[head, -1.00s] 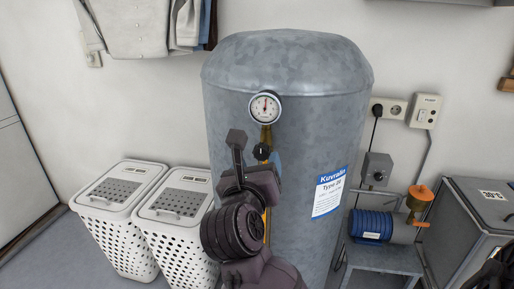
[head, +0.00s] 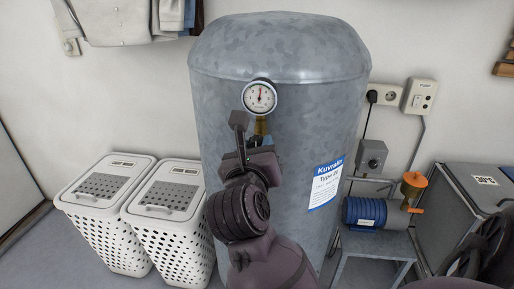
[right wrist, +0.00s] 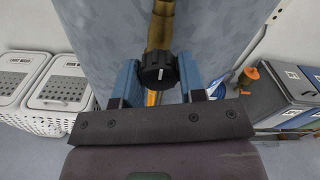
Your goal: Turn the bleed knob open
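The bleed knob (right wrist: 158,72) is a small black ribbed knob with a white mark, on a brass pipe (right wrist: 160,25) below the pressure gauge (head: 259,96) of the grey tank (head: 300,150). My right gripper (head: 256,138) also shows in the head view, just below the gauge. My left gripper is not in view.
Two white laundry baskets (head: 165,205) stand left of the tank. A blue pump (head: 366,212) with an orange-topped part sits on a stand at the right, with a control box (head: 372,156) and sockets on the wall. A grey cabinet (head: 455,215) is at the far right.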

